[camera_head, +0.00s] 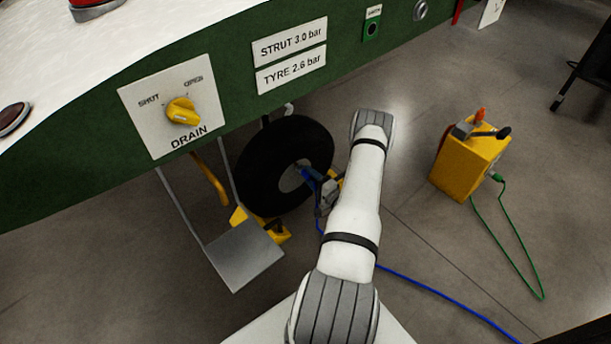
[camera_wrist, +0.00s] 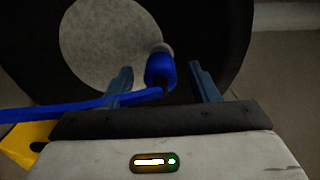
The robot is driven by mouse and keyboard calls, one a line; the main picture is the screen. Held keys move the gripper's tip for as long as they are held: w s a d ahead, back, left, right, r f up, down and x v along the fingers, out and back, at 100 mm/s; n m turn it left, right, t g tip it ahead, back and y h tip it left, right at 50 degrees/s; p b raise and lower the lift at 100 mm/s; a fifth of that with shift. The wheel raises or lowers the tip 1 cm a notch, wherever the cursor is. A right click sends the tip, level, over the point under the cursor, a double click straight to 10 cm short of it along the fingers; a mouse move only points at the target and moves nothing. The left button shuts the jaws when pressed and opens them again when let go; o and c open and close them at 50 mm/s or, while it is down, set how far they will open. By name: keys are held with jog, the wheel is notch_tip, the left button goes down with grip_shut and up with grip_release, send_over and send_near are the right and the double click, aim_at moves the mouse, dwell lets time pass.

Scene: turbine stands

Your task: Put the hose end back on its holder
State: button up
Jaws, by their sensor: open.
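The blue hose end (camera_wrist: 160,72) sits at the wheel hub in the wrist view, against the pale disc of the tyre (camera_wrist: 222,30). My gripper (camera_wrist: 163,80) is open, with one finger on each side of the hose end. I cannot tell whether either finger touches it. The blue hose (camera_wrist: 50,112) runs off to the left. In the head view the hose end (camera_head: 307,174) shows at the hub of the black tyre (camera_head: 262,165), and my gripper (camera_head: 317,180) is partly hidden behind my wrist. I cannot make out a hose holder in either view.
A yellow box (camera_head: 470,160) with a green cable stands on the right. The blue hose (camera_head: 430,288) crosses the floor. The green panel (camera_head: 225,60) overhangs the wheel.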

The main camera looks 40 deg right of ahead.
jog(key=shift+w, duration=0.5)
jog(key=shift+b, duration=0.3)
jog(key=shift+c, duration=0.5)
grip_shut()
dwell(0.4)
